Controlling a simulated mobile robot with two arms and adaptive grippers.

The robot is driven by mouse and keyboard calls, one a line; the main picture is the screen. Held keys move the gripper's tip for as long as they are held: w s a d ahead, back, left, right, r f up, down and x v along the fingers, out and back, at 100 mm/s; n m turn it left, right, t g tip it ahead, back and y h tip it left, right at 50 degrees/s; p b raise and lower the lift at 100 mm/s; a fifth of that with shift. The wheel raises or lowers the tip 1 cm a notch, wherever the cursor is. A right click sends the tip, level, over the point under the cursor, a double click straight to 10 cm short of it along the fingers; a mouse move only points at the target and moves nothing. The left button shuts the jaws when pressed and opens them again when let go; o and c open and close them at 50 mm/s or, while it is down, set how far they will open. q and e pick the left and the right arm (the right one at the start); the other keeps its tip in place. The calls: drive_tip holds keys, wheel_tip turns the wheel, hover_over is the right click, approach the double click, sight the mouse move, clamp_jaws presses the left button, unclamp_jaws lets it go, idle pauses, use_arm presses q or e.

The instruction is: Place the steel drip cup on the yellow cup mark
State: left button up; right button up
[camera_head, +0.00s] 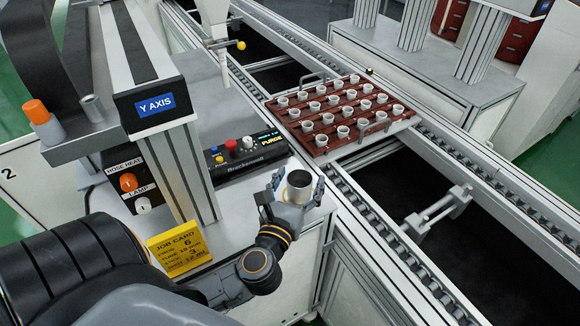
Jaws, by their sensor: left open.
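The steel drip cup (299,181) stands upright on the grey machine top, near its right edge beside the conveyor. My left gripper (294,192) is around the cup, with a finger on each side of it. Its jaws are open, and I cannot tell whether either finger touches the cup. The cup's base is partly hidden by the gripper. My right gripper is not in view.
A control box (247,155) with knobs and a display stands behind the cup. A yellow job card (178,247) is left of my arm. The Y AXIS column (190,180) rises at left. A red-brown tray (337,146) of small white pots sits on the conveyor.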

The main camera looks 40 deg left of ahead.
use_arm(q)
drive_tip(key=b+v, duration=0.3)
drive_tip(key=v, duration=0.7)
drive_tip(key=shift+s+f, duration=0.1)
drive_tip(key=shift+s, duration=0.15)
drive_tip(key=w+d+f+m+h, duration=0.35)
drive_tip(key=f+m, duration=0.45)
drive_tip(key=m, duration=0.3)
drive_tip(key=w+d+f+m+h, duration=0.4)
drive_tip(key=f+m, duration=0.3)
drive_tip(key=m, duration=0.4)
drive_tip(key=s+d+f+m+g, duration=0.25)
drive_tip(key=f+m, duration=0.45)
drive_tip(key=f, duration=0.8)
drive_tip(key=s+a+f+m+g, duration=0.1)
drive_tip(key=s+f+m+g, duration=0.2)
drive_tip(key=f, duration=0.4)
drive_tip(key=s+a+f+m+g, duration=0.2)
drive_tip(key=s+f, duration=0.2)
drive_tip(key=f, duration=0.2)
drive_tip(key=s+a+f+m+g+y, duration=0.1)
drive_tip(key=s+f+m+g, duration=0.3)
drive_tip(key=s+f, duration=0.4)
drive_tip(key=s+a+f+m+g+y, duration=0.1)
drive_tip(key=s+a+f+m+g, duration=0.3)
drive_tip(key=s+f, duration=0.5)
drive_tip(key=s, duration=0.7)
drive_tip(key=shift+s+a+f+m+g, duration=0.3)
drive_tip(key=shift+s+g, duration=0.05)
drive_tip(key=shift+s, duration=0.05)
